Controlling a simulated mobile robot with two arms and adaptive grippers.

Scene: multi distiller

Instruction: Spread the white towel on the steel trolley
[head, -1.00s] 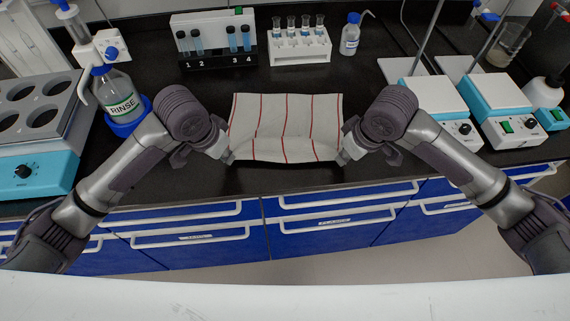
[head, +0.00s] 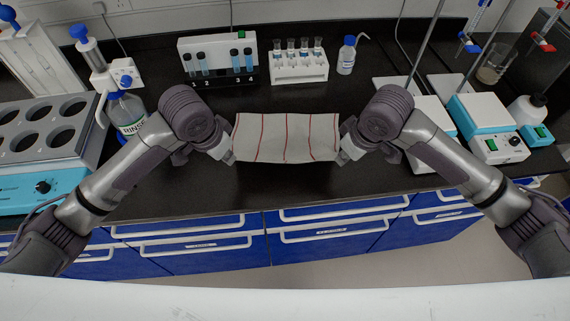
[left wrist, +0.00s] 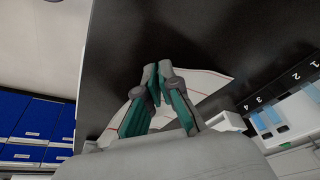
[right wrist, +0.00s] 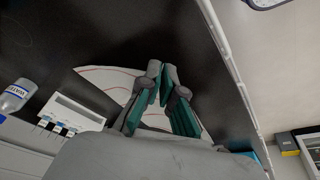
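The white towel (head: 285,136) with red stripes is stretched between my two grippers in the head view, over the black bench. My left gripper (head: 229,157) is at its near left corner and my right gripper (head: 342,157) at its near right corner. In the left wrist view my left gripper's fingers (left wrist: 158,78) are closed together with towel cloth (left wrist: 208,84) behind them. In the right wrist view my right gripper's fingers (right wrist: 160,76) are closed likewise, with cloth (right wrist: 104,79) beside them. The fingertip contact is small and partly hidden. No steel trolley shows.
A rinse bottle (head: 129,112) and a heating block (head: 45,140) stand on the left. Vial racks (head: 217,62) (head: 299,66) and a small bottle (head: 346,56) stand at the back. White-and-blue stirrer plates (head: 487,115) are on the right. Blue drawers (head: 335,236) lie below the bench edge.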

